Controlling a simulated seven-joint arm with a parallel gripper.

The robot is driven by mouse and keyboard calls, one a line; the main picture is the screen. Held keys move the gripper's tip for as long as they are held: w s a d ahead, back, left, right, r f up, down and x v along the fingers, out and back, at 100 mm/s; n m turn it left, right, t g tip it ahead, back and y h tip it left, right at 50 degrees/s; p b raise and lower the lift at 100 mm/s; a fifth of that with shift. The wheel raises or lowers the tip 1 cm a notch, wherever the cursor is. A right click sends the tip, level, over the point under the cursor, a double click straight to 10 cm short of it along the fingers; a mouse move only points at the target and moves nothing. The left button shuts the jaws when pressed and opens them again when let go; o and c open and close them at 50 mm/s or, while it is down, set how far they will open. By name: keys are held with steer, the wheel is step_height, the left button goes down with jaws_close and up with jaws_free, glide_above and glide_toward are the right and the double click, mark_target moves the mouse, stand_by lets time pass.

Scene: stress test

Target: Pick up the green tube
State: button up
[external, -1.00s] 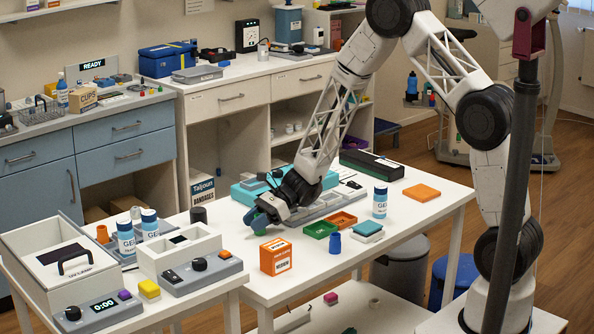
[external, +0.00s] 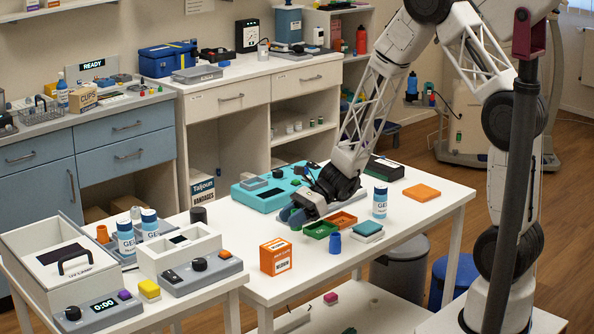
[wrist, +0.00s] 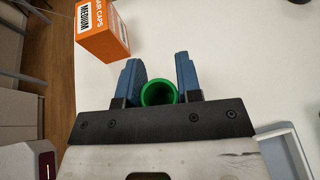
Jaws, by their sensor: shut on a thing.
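The green tube (wrist: 158,93) shows end-on in the wrist view as a round, hollow ring. It sits between the two blue fingers of my gripper (wrist: 160,82), which are shut on it.
An orange box (external: 275,256) stands left in front of my gripper. The teal device (external: 262,194) lies behind. The table's front right is clear.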

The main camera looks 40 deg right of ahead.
steer(key=shift+s+d+r, duration=0.1)
steer(key=shift+s+d, duration=0.15)
steer(key=shift+s, duration=0.45)
steer(key=shift+s+d+r, duration=0.1)
steer(key=shift+s+d, duration=0.15)
steer(key=shift+s, duration=0.4)
steer(key=shift+s+d, duration=0.25)
steer(key=shift+s, duration=0.45)
